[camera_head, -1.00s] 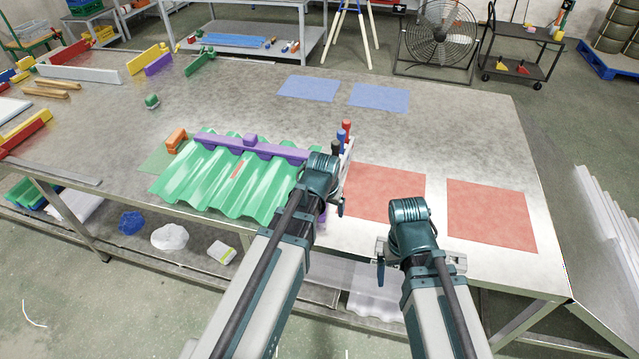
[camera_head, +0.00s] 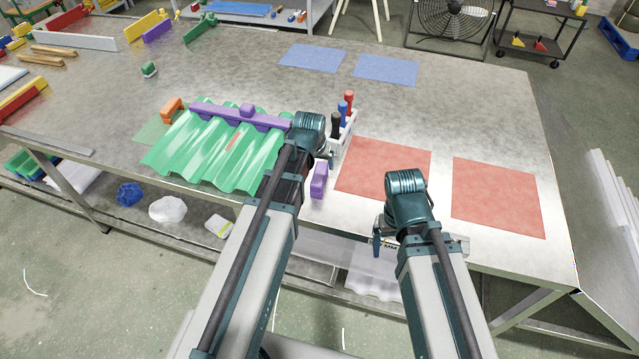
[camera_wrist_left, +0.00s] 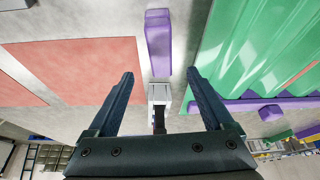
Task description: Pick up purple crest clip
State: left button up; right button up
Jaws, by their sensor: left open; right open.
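A small purple block (camera_head: 319,180), which looks like the crest clip, rests on the bare table between the green corrugated sheet (camera_head: 215,155) and a red mat. In the left wrist view this purple block (camera_wrist_left: 158,45) lies just beyond my fingertips, roughly in line with the gap. My left gripper (camera_wrist_left: 160,74) is open, with nothing gripped; in the head view the left gripper (camera_head: 322,158) is largely hidden by its wrist, just above the block. A long purple bar with a knob (camera_head: 240,117) lies across the green sheet. My right gripper (camera_head: 380,240) is open at the table's front edge.
A white rack (camera_head: 345,132) with black, blue and red handled tools stands close beside my left gripper. Two red mats (camera_head: 385,168) and two blue mats (camera_head: 387,70) lie flat on the table. An orange block (camera_head: 172,106) sits left of the sheet.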

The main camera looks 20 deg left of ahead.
aim_at(319, 175)
pick_arm(q)
jog(key=shift+b+x, duration=1.3)
jog(key=shift+x, duration=0.7)
pick_arm(e)
jog(key=shift+f, duration=1.85)
jog(key=shift+f, duration=0.1)
pick_arm(q)
jog(key=b+x, duration=0.5)
jog(key=shift+s+f, duration=0.2)
pick_arm(e)
notch_tip(319, 175, down, 5)
jog(key=shift+r, duration=0.1)
pick_arm(q)
jog(key=shift+f, duration=0.2)
pick_arm(e)
jog(key=shift+f, duration=0.25)
pick_arm(q)
grip_shut()
